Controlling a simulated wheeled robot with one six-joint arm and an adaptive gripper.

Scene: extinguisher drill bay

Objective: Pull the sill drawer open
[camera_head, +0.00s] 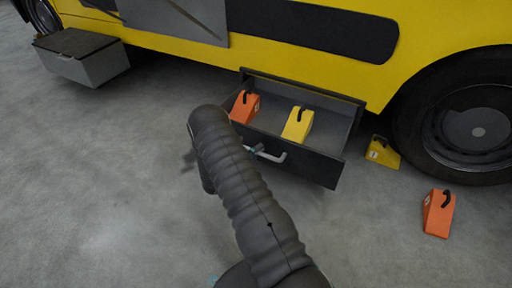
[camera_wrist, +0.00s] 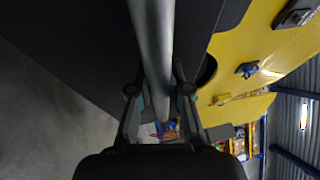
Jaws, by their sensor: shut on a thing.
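The sill drawer (camera_head: 318,167) sticks out open from under the yellow vehicle in the head view. An orange wedge (camera_head: 244,107) and a yellow wedge (camera_head: 297,124) with dark handles are inside it. The grey bar handle (camera_head: 272,156) is on its dark front. My gripper (camera_head: 256,152) is at the handle, mostly hidden behind my arm. In the wrist view, my gripper (camera_wrist: 158,100) has its two fingers on either side of the handle bar (camera_wrist: 153,45), shut on it.
A yellow wedge (camera_head: 383,153) lies on the floor by the wheel (camera_head: 468,128), and an orange wedge (camera_head: 438,213) lies nearer. A grey step box (camera_head: 88,68) juts out at the upper left. The concrete floor (camera_head: 95,190) at left is clear.

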